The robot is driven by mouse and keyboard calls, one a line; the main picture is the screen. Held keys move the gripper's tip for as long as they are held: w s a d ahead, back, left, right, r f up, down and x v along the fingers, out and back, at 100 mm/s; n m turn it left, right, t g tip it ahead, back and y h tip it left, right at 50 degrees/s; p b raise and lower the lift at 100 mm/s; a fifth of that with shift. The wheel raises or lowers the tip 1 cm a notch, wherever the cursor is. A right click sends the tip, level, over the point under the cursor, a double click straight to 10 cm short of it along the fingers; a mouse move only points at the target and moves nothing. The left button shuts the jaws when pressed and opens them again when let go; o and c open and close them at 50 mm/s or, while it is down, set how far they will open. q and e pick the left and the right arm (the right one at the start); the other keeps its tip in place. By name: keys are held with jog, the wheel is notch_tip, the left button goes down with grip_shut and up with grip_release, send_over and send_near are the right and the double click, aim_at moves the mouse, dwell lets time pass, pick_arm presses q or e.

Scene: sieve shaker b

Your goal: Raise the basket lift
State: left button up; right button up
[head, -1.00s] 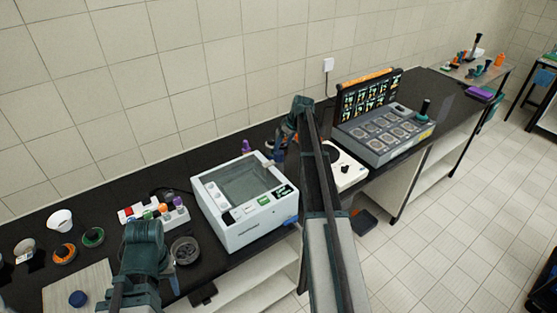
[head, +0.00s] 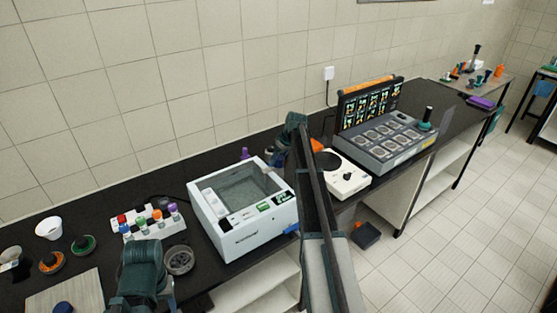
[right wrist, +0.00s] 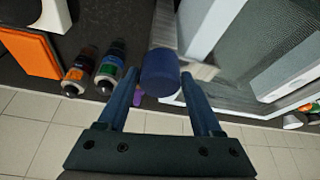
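The white bath machine (head: 232,238) stands on the black bench with a deep, open, grey basin. In the right wrist view its white rim and the grey mesh of the basket (right wrist: 268,62) show at the upper right. A dark blue cylindrical knob (right wrist: 160,72), which looks like the lift's handle, is near the machine's wall. My right gripper (right wrist: 160,80) is open with the knob between its fingertips; slim gaps seem to show. In the head view the right arm hides most of this corner. My left arm is at the lower left; its fingers cannot be made out.
A white device with a black disc (head: 345,175) and a grey console (head: 388,143) stand right of the machine. A rack of coloured bottles (head: 150,219) and a round grey dish (head: 179,261) stand to its left. The tiled wall is close behind.

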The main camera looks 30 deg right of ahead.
grip_shut()
notch_tip(320, 180, up, 9)
jog(key=p, duration=0.9)
jog(key=shift+w, duration=0.1)
jog(key=shift+f, duration=0.1)
jog(key=shift+o, duration=0.5)
grip_release()
jog(key=o, duration=0.3)
